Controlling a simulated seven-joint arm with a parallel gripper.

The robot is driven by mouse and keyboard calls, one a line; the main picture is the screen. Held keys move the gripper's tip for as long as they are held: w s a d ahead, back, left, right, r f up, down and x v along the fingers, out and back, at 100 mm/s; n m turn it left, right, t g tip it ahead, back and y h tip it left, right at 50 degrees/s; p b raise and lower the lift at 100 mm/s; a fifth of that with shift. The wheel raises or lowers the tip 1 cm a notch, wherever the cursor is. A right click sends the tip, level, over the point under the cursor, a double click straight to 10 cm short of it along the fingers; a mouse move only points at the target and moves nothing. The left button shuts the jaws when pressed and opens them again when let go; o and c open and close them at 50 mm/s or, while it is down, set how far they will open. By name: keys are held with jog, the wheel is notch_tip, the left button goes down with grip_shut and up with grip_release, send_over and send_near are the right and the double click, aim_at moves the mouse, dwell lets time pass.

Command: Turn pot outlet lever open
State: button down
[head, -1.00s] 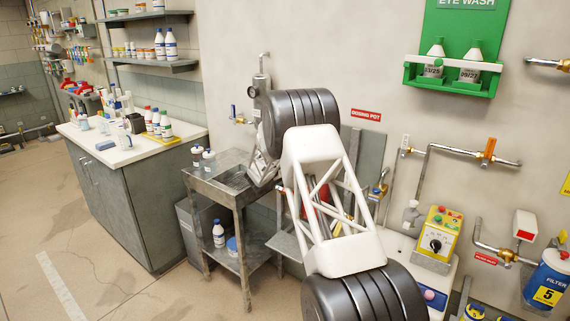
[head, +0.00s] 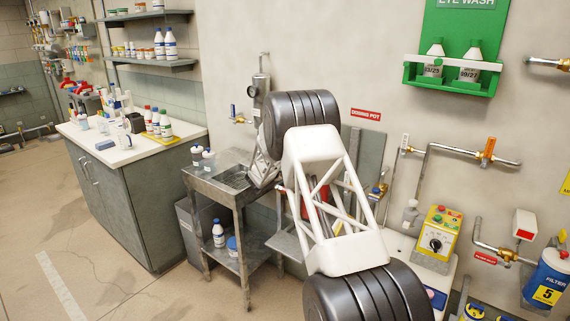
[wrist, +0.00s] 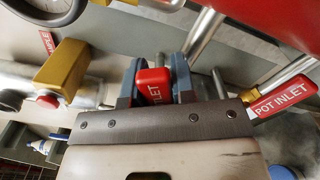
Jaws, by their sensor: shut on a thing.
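In the wrist view, a red lever handle (wrist: 153,88) with white lettering ending in "LET" sits between the two blue-grey fingers of my gripper (wrist: 156,70). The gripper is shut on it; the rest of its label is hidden. A second red handle (wrist: 284,96), marked "POT INLET", is to the right, apart from the gripper. The red pot body (wrist: 275,18) is at the upper right. In the head view, the red pot (head: 312,200) shows partly through my white lattice arm link, and my gripper is hidden behind the arm.

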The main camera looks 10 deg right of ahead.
jog(key=shift+s+d+f+m, duration=0.15)
jog(key=shift+f+m, duration=0.65)
jog(key=shift+m, duration=0.65)
jog(key=shift+s+d+f+m, duration=0.1)
jog(key=shift+f+m, duration=0.7)
jog(key=shift+m, duration=0.65)
jog(key=c, duration=0.9)
grip_release()
jog(key=shift+c, duration=0.2)
jog(key=v, duration=0.7)
jog(key=shift+s+a, duration=0.3)
jog(key=shift+s, duration=0.05)
